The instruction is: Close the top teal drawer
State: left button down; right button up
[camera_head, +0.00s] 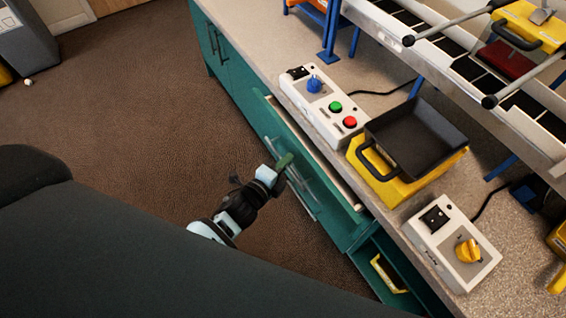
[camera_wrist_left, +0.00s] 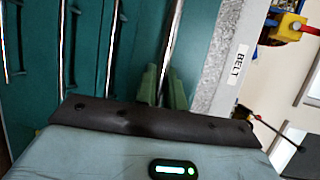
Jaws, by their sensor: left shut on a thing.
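The top teal drawer (camera_head: 322,187) in the bench front stands partly open, with its pale inner edge showing as a strip below the worktop. Its long silver bar handle also shows in the left wrist view (camera_wrist_left: 173,42). My left gripper (camera_head: 281,165) is at the drawer front, near the upper part of the handle in the head view. In the left wrist view its green fingers (camera_wrist_left: 164,86) stand on either side of the bar, shut on it. The drawer's contents are not visible. My right gripper is not in view.
The worktop (camera_head: 245,35) above carries a white control box (camera_head: 322,108) with buttons, a black tray (camera_head: 418,137) on a yellow base, and another box with a yellow knob (camera_head: 468,250). A yellow item (camera_head: 388,272) sits in an open lower compartment. Brown floor (camera_head: 130,120) beside the cabinet is clear.

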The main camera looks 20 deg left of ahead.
aim_at(311, 149)
pick_arm(q)
jog(key=w+d+b, duration=0.1)
jog(key=w, duration=0.1)
jog(key=w+d+b, duration=0.1)
jog(key=w+d, duration=0.1)
jog(key=w+d+b, duration=0.1)
jog(key=w+d, duration=0.1)
jog(key=shift+w+f, duration=0.15)
jog(key=shift+f, duration=0.05)
jog(key=shift+w+d+r, duration=0.1)
jog(key=shift+w, duration=0.05)
jog(key=shift+r, duration=0.2)
jog(key=c, duration=1.5)
grip_release()
jog(key=shift+w+d, duration=0.1)
jog(key=shift+w, duration=0.05)
jog(key=shift+r, duration=0.1)
